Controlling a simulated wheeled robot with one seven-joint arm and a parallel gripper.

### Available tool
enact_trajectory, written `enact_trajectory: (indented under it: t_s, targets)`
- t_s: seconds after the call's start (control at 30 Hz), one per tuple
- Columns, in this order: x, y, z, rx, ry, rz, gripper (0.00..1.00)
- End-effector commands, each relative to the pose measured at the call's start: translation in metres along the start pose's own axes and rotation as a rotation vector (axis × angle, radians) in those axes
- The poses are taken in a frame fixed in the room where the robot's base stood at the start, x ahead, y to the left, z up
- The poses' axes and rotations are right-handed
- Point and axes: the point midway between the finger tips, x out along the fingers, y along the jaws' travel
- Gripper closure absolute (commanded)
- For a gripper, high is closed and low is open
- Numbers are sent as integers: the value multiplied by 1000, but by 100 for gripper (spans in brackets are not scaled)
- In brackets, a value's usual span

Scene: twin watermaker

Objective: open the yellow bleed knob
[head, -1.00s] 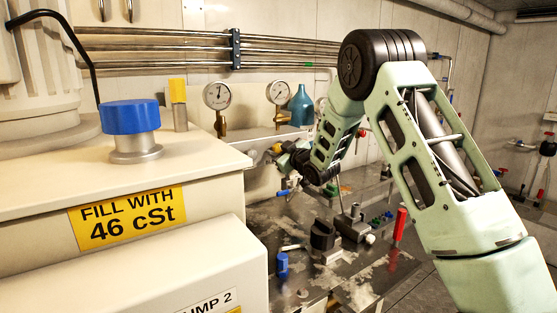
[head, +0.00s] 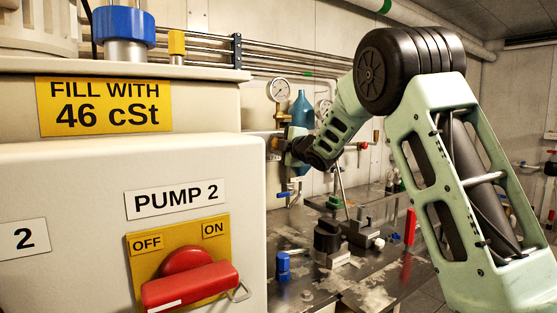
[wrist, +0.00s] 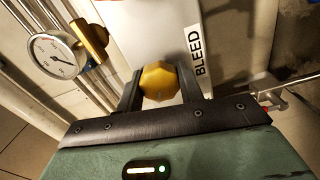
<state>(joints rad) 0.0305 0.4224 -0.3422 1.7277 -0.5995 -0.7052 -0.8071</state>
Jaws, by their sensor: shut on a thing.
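The yellow bleed knob (wrist: 159,84) is faceted and sits on a pale panel beside a label reading BLEED (wrist: 196,53) in the wrist view. My gripper (wrist: 160,74) has one dark finger on each side of the knob and is shut on it. In the head view my gripper (head: 285,146) is at the side of the cream cabinet, below a gauge. The knob is hard to make out there, and how far it is turned cannot be told.
A pressure gauge (wrist: 55,56) with a brass fitting is close by in the wrist view. A blue-green bottle (head: 302,110) stands behind my gripper. The cream cabinet with a red PUMP 2 switch (head: 188,280) fills the left. A cluttered metal bench (head: 345,285) lies below.

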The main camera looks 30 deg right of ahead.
Motion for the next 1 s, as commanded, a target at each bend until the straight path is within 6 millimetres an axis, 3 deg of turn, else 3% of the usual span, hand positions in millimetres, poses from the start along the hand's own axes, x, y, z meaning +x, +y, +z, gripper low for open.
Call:
enact_trajectory:
  t_s: [0.03, 0.5, 1.0]
  targets:
    - [0, -7, 0, -42, 2, 2, 86]
    - [0, -5, 0, -338, 1, -2, 86]
    - [0, -2, 0, -399, 2, -3, 86]
